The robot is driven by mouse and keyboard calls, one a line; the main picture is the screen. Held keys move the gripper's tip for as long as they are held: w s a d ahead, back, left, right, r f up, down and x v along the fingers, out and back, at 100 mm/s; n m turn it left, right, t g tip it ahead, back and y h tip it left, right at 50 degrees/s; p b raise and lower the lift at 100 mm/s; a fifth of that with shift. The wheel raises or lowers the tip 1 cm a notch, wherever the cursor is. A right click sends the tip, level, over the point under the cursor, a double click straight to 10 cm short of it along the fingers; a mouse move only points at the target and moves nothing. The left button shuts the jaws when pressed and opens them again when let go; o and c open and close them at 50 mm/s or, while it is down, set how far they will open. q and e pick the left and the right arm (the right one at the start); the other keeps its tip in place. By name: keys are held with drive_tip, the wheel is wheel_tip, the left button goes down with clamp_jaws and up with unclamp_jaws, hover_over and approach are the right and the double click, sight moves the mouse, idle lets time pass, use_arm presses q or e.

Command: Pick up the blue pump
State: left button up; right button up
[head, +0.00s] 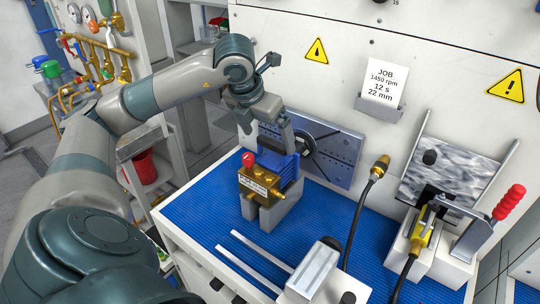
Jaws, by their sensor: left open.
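The blue pump (278,162) has a blue body with a brass block (260,184) on its front and a red knob on its left. It sits on a grey cradle (284,208) on the blue mat. My left gripper (289,148) comes down from above and has its fingers at the top of the blue body. It is open. The fingers partly hide the top of the pump, and I cannot tell whether they touch it. My right gripper is not in view.
A blue-grey plate (335,157) stands behind the pump. A black cable with a brass end (379,166) rises to the right. Two pale rails (262,257) and a metal block (314,268) are in front. A red-handled clamp (508,203) is at the right.

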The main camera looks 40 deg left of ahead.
sight(269, 146)
use_arm(q)
drive_tip(key=shift+w+f, duration=0.15)
drive_tip(key=shift+f, duration=0.2)
drive_tip(key=shift+w+a+f+p, duration=0.2)
drive_tip(key=shift+f+p, duration=0.3)
drive_tip(key=shift+p, duration=0.05)
drive_tip(key=shift+w+a+f+p, duration=0.15)
drive_tip(key=shift+w+f+p, duration=0.05)
drive_tip(key=shift+f+p, duration=0.3)
drive_tip(key=shift+p+x, duration=0.5)
drive_tip(key=shift+x, duration=0.45)
drive_tip(key=shift+w+a+f, duration=0.1)
drive_tip(key=shift+w+f, duration=0.15)
drive_tip(key=shift+f, duration=0.25)
